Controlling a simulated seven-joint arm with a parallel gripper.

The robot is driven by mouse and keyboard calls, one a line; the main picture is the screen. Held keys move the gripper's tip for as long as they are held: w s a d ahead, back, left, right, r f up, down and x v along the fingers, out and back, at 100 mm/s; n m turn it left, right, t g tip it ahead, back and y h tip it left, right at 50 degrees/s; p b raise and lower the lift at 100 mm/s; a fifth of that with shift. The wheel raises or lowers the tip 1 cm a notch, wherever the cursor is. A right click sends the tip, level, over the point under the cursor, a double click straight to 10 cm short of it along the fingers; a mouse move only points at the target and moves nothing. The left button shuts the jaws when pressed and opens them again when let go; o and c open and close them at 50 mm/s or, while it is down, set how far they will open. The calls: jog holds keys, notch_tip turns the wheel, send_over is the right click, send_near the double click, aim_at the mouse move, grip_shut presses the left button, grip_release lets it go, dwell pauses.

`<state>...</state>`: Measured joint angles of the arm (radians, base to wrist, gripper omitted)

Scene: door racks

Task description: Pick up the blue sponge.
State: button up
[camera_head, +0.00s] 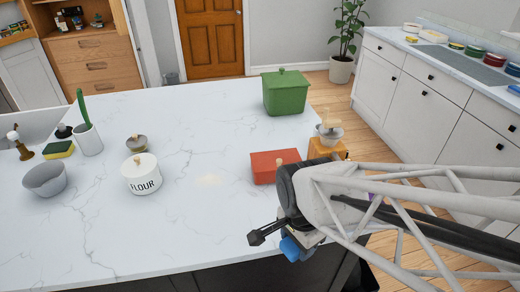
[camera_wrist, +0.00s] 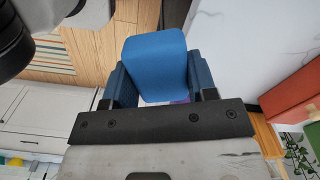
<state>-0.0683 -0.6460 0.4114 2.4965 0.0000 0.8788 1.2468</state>
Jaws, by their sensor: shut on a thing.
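The blue sponge (camera_wrist: 157,60) is between the two fingers of my gripper (camera_wrist: 158,85) in the wrist view. The fingers touch it on both sides. In the head view the sponge shows as a blue block (camera_head: 291,249) at the near edge of the white marble counter (camera_head: 200,225). My gripper (camera_head: 283,243) is partly hidden there by my own arm. The sponge looks held clear of the counter top, by its front edge; its exact height is hard to tell.
A red box (camera_head: 273,168) stands just behind my arm, with a green lidded box (camera_head: 285,93) farther back. A flour canister (camera_head: 141,174), a grey bowl (camera_head: 45,180) and a yellow-green sponge (camera_head: 58,149) are on the left. The counter's front middle is clear.

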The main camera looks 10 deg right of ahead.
jog(key=shift+s, duration=0.7)
jog(key=o, duration=0.4)
jog(key=shift+c, duration=1.3)
jog(key=shift+w+a+r, duration=0.2)
jog(key=shift+w+r, duration=0.1)
jog(key=shift+w, duration=0.45)
jog(key=w+a+r, duration=0.1)
jog(key=w+a, duration=1)
jog(key=w, duration=0.4)
jog(key=w+a+r, duration=0.1)
jog(key=w+a, duration=1.1)
jog(key=w, duration=0.2)
jog(key=shift+w+a+r, duration=0.2)
jog(key=shift+w, duration=0.15)
